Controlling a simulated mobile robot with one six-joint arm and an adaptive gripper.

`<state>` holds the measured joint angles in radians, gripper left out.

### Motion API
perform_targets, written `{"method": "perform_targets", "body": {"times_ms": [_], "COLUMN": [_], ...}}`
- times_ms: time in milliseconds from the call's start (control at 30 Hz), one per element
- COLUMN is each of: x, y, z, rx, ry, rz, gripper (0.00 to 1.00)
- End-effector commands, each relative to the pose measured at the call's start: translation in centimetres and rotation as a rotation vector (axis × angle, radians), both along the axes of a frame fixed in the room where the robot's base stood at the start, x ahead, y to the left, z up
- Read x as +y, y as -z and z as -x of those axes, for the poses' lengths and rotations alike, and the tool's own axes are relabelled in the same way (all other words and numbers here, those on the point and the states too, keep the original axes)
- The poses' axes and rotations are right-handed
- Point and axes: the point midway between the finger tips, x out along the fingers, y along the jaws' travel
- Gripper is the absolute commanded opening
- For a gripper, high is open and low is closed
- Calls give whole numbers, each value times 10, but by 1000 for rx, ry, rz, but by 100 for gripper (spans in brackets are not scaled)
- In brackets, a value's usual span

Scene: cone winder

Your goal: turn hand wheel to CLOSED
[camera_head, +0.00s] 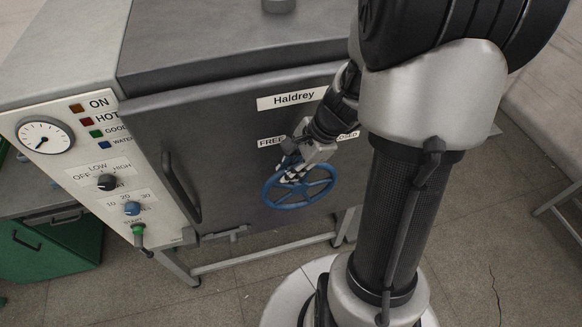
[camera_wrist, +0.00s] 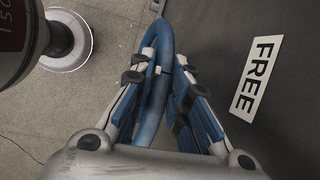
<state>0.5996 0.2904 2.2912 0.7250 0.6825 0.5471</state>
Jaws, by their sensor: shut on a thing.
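The blue hand wheel (camera_head: 318,186) is on the dark front door of the machine, below the Haldrey label (camera_head: 293,98). My gripper (camera_head: 291,177) is at the wheel's upper left and shut on its rim. In the wrist view the blue rim (camera_wrist: 153,112) runs between the two fingers of my gripper (camera_wrist: 163,75). A FREE label (camera_wrist: 257,78) is on the door beside the rim; in the head view it (camera_head: 270,141) is partly covered by my gripper. The CLOSED label (camera_head: 348,135) is partly hidden by my arm. I see no pointer on the wheel.
A control panel with a dial gauge (camera_head: 45,138), knobs (camera_head: 107,182) and a green-collared switch (camera_head: 138,230) is left of the door. A door handle (camera_head: 181,187) stands out between panel and wheel. A green cabinet (camera_head: 50,250) is at far left. The floor at lower right is clear.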

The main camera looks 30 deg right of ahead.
Motion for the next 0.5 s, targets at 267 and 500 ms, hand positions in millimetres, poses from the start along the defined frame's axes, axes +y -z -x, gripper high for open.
{"method": "perform_targets", "body": {"times_ms": [267, 500], "x": [0, -4], "y": [0, 0], "z": [0, 1], "rx": [0, -9], "ry": [0, 4], "rz": [0, -32], "gripper": [0, 0]}}
